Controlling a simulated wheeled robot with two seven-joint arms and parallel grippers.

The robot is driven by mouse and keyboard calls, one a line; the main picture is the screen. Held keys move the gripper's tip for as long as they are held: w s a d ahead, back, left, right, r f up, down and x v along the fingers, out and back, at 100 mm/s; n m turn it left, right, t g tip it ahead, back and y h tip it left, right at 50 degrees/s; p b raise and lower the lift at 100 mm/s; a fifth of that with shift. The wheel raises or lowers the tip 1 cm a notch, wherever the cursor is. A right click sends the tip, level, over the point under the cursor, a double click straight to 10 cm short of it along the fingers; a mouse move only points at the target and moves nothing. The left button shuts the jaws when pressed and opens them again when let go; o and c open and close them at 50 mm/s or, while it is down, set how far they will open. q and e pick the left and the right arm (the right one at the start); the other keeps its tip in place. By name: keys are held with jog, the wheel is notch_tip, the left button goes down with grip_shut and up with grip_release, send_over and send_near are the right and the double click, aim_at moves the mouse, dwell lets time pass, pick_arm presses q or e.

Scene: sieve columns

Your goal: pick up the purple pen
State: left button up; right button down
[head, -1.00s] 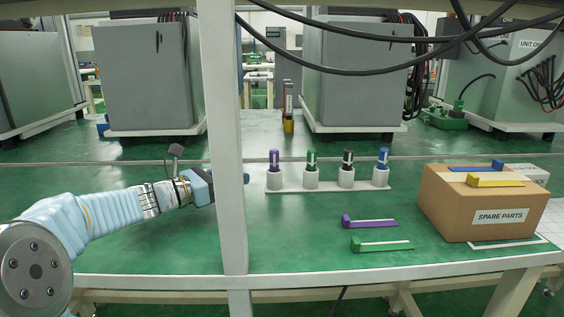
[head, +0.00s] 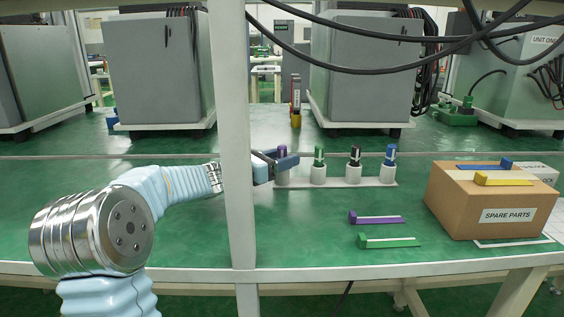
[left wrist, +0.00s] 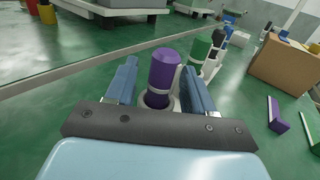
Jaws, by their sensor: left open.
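The purple pen (head: 282,150) stands upright in the leftmost cup of a white holder (head: 340,183) on the green table. Green (head: 319,156), black (head: 355,157) and blue (head: 390,155) pens stand in the other cups. My left gripper (head: 287,160) is at the purple pen and partly covers it in the head view. In the left wrist view the purple pen (left wrist: 164,72) stands between the two open fingers (left wrist: 158,88), with a gap to the left finger and little gap to the right one. My right gripper is not in view.
A white post (head: 234,140) crosses in front of my left forearm. A purple wedge-like piece (head: 376,218) and a green one (head: 388,241) lie on the table. A spare parts box (head: 490,210) stands at right with blue and yellow pieces on top. Black cables hang above.

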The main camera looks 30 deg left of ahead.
pick_arm(q)
jog(key=shift+c, duration=0.3)
grip_shut()
